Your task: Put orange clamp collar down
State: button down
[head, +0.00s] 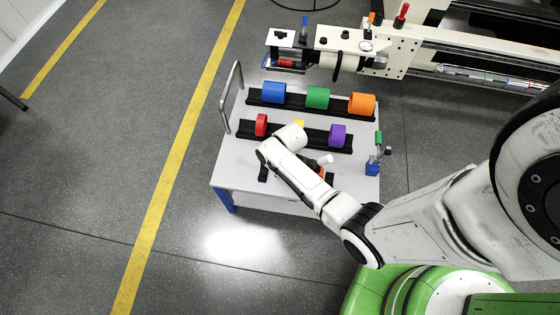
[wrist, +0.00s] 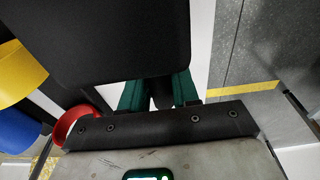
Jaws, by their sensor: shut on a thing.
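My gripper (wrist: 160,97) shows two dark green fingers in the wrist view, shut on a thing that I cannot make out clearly. A large black shape hides much of the view beyond the fingertips. In the head view my white arm reaches over the white table (head: 232,172) and hides the gripper. A small orange patch (head: 322,172) shows beside the arm over the table; I cannot tell whether it is the orange clamp collar. A larger orange cylinder (head: 361,103) lies on the back black rack, apart from the arm.
The back rack also bears a blue cylinder (head: 273,92) and a green one (head: 318,97). The front rack (head: 286,132) bears red, yellow and purple pieces. A small blue stand (head: 372,169) is at the table's right edge. A metal handle (head: 230,95) rises at left.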

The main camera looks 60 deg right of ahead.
jog(key=shift+f, duration=0.25)
jog(key=c, duration=0.8)
grip_release()
jog(key=r+p, duration=0.1)
jog(key=r, duration=0.3)
jog(key=s+r+p, duration=0.1)
jog(key=r, duration=0.2)
jog(key=r+p, duration=0.1)
jog(key=r, duration=0.3)
jog(key=shift+s+d+r, duration=0.2)
jog(key=shift+s+r, duration=0.1)
jog(key=s+a+r+m, duration=0.1)
jog(key=s+a+r, duration=0.2)
jog(key=r, duration=0.1)
jog(key=s+a+r+m, duration=0.2)
jog(key=s+a+r, duration=0.2)
jog(key=r, duration=0.1)
jog(key=s+a+r+m, duration=0.1)
jog(key=s+a+r, duration=0.2)
jog(key=r, duration=0.1)
jog(key=shift+s+a+r+g+h, duration=0.2)
jog(key=shift+s+a+g+h, duration=0.1)
jog(key=shift+s, duration=0.1)
